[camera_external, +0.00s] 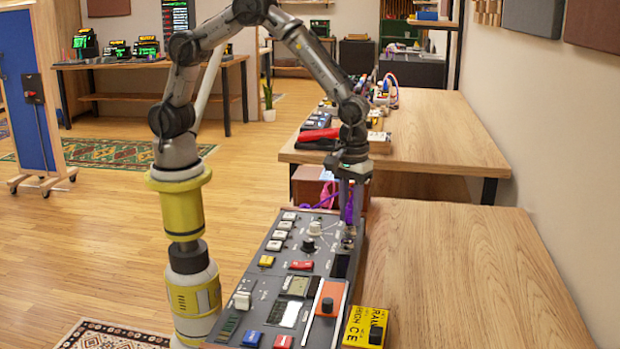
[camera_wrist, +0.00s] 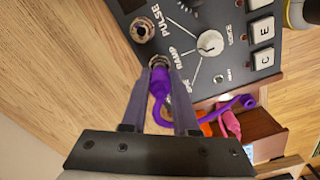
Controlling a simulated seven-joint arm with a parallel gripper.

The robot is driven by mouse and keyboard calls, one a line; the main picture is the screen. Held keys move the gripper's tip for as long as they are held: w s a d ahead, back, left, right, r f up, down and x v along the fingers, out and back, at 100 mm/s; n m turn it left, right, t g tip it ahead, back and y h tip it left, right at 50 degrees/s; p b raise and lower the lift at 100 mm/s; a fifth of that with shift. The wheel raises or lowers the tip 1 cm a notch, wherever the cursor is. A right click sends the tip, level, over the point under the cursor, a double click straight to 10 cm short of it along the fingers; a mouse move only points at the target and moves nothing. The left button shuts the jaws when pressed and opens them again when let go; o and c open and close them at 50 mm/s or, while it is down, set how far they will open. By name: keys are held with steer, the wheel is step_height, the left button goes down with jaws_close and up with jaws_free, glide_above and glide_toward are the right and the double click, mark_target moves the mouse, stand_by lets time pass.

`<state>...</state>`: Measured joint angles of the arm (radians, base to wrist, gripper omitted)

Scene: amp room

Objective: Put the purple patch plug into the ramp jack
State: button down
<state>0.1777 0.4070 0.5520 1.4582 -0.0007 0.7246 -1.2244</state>
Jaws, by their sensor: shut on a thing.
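My gripper (camera_external: 350,215) points down at the far end of the dark panel, shut on the purple patch plug (camera_external: 348,208). In the wrist view the purple plug (camera_wrist: 160,84) sits between the two fingertips (camera_wrist: 163,75). Its tip end is at the ramp jack (camera_wrist: 157,60), beside the RAMP lettering. The plug and fingers cover most of that jack, and I cannot tell how deep the tip is.
Another jack (camera_wrist: 142,29) by the PULSE lettering is empty. A white knob (camera_wrist: 210,43) and square keys (camera_wrist: 262,28) are nearby. A wooden box (camera_wrist: 258,140) holds pink (camera_wrist: 229,122) and orange plugs. A yellow pedal (camera_external: 366,327) stands beside the panel; the table right of it is clear.

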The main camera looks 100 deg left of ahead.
steer(key=shift+f, duration=0.45)
stand_by(0.8)
steer(key=c, duration=0.6)
jaws_free()
steer(key=shift+o, duration=0.3)
steer(key=o, duration=0.3)
steer(key=shift+o, duration=0.2)
steer(key=shift+r, duration=0.15)
steer(key=shift+r, duration=3.4)
